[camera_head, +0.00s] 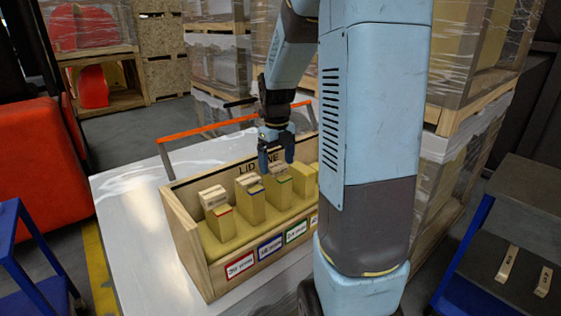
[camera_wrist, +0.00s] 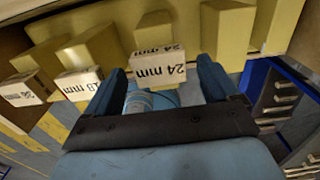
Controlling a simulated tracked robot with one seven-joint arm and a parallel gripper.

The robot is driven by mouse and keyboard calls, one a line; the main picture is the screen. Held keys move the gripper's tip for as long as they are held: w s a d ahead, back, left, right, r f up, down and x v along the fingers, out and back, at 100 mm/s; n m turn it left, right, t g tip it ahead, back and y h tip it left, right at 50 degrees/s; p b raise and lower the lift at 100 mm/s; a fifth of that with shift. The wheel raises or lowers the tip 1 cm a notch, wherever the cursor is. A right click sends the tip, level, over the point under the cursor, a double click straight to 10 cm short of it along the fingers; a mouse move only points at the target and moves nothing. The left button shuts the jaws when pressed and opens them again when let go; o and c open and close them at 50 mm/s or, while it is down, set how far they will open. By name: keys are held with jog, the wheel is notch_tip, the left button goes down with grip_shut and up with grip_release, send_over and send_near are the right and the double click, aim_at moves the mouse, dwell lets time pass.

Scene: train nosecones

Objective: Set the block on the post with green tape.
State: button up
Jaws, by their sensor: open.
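The yellow post with green tape (camera_head: 285,195) is third from the left in the wooden box. A pale block (camera_head: 280,172) sits at its top. In the wrist view this block (camera_wrist: 165,70) is marked "24 mm" and lies between the fingers, against the yellow post behind it. My gripper (camera_head: 277,158) is open just above and around the block, with a gap at each finger. It also shows in the wrist view (camera_wrist: 162,78). The green tape is not visible in the wrist view, and the block's contact with the post is partly hidden.
Posts with red tape (camera_head: 220,225) and blue tape (camera_head: 253,208) stand to the left, each with a pale block. More yellow posts (camera_head: 302,180) stand to the right. An orange bar (camera_head: 205,127) runs behind the box. Loose blocks (camera_head: 507,264) lie on a dark shelf at right.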

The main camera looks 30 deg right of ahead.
aim_at(277, 165)
notch_tip(277, 165, up, 11)
jog(key=s+a+r+n+t, duration=0.1)
jog(key=s+a+n+t, duration=0.1)
jog(key=s+n, duration=0.5)
jog(key=s+a+n+t, duration=0.1)
jog(key=s+a+n, duration=0.4)
jog(key=n, duration=1)
jog(key=s+a+r+n+t, duration=0.1)
jog(key=s+a+n+t, duration=0.1)
jog(key=s+n, duration=0.6)
jog(key=a+n, duration=0.1)
jog(key=n, duration=0.2)
jog(key=shift+s+a+r+n+t, duration=0.3)
jog(key=shift+a+n, duration=0.1)
